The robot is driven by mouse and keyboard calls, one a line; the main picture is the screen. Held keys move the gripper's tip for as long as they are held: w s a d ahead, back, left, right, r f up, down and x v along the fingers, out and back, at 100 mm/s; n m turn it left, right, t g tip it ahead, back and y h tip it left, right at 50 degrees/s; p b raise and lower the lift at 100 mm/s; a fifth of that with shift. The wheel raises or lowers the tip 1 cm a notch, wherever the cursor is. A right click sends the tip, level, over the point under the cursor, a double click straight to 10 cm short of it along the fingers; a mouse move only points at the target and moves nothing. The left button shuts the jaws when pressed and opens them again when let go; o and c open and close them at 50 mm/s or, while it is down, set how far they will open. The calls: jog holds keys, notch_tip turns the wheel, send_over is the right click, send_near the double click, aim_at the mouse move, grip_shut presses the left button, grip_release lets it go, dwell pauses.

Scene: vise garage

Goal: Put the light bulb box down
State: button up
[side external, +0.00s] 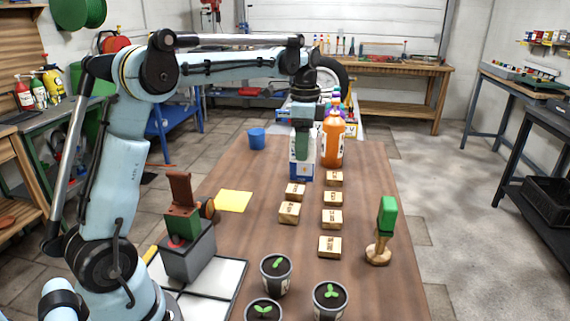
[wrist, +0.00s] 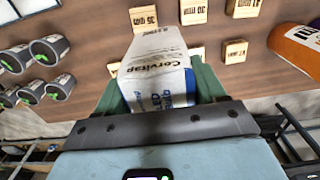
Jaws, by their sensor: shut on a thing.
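The light bulb box (wrist: 158,65), white with a blue part and dark print, is between the green fingers of my gripper (wrist: 155,90) in the wrist view. The gripper is shut on it. In the side view the box (side external: 301,168) is upright under my gripper (side external: 302,145), at the far part of the brown table (side external: 260,215). I cannot tell whether its bottom touches the table. The gripper hides its upper part.
An orange bottle (side external: 333,140) stands close to the right of the box. A blue cup (side external: 257,138) is to the left. Several wooden blocks (side external: 333,197) lie nearer. Potted seedlings (side external: 276,274), a green-topped stand (side external: 387,215) and a yellow sheet (side external: 234,201) are on the table.

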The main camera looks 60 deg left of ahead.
jog(key=s+d, duration=1.4)
jog(key=s, duration=0.4)
jog(key=shift+w+a+f, duration=0.4)
jog(key=shift+a+f, duration=1.4)
jog(key=shift+f, duration=0.15)
jog(key=shift+w+a+f, duration=0.45)
jog(key=shift+a+f, duration=1.35)
jog(key=shift+f, duration=0.1)
jog(key=shift+w+a+f, duration=0.4)
jog(key=shift+a+f, duration=1.4)
jog(key=shift+f, duration=0.15)
jog(key=shift+f, duration=0.15)
jog(key=o, duration=1.1)
